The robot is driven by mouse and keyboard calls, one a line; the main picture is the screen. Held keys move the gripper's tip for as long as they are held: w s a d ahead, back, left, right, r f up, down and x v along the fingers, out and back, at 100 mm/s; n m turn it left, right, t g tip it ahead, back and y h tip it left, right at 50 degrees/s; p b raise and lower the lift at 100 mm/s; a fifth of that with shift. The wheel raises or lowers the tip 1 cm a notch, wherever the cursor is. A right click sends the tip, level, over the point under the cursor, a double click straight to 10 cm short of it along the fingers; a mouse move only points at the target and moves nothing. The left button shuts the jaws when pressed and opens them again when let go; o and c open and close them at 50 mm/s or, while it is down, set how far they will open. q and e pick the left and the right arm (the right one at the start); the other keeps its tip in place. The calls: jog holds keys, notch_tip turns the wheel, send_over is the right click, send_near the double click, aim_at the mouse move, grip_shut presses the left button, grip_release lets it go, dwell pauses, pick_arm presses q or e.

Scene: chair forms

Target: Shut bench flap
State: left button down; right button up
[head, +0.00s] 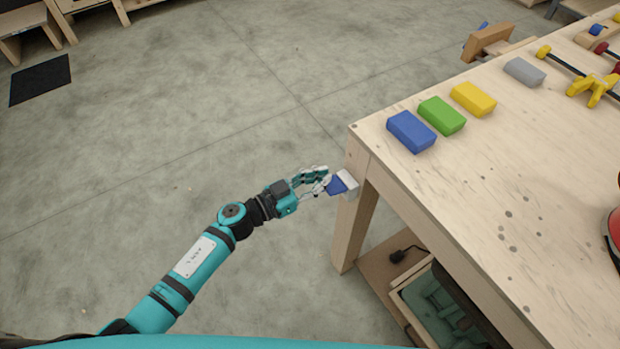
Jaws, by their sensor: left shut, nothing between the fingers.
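A small blue flap (339,186) sits on a pale grey box (349,182) fixed at the near left corner leg of the wooden bench (480,190). The flap juts out from the box to the left, toward my gripper; its exact angle is hard to tell. My left gripper (325,181) is shut and empty, with its fingertips right beside the flap. I cannot tell whether they touch it. My right gripper is not in view.
Blue (411,132), green (441,116) and yellow (474,99) blocks and a grey block (524,72) lie on the bench top. A drawer or crate (440,305) with green contents sits beneath.

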pick_arm(q)
jog(key=shift+s+a+f+b, duration=0.15)
jog(key=shift+a+f+b, duration=0.05)
jog(key=shift+f+b, duration=0.35)
jog(key=shift+s+a+f+b, duration=0.2)
jog(key=shift+f+b, duration=0.25)
jog(key=shift+f, duration=0.2)
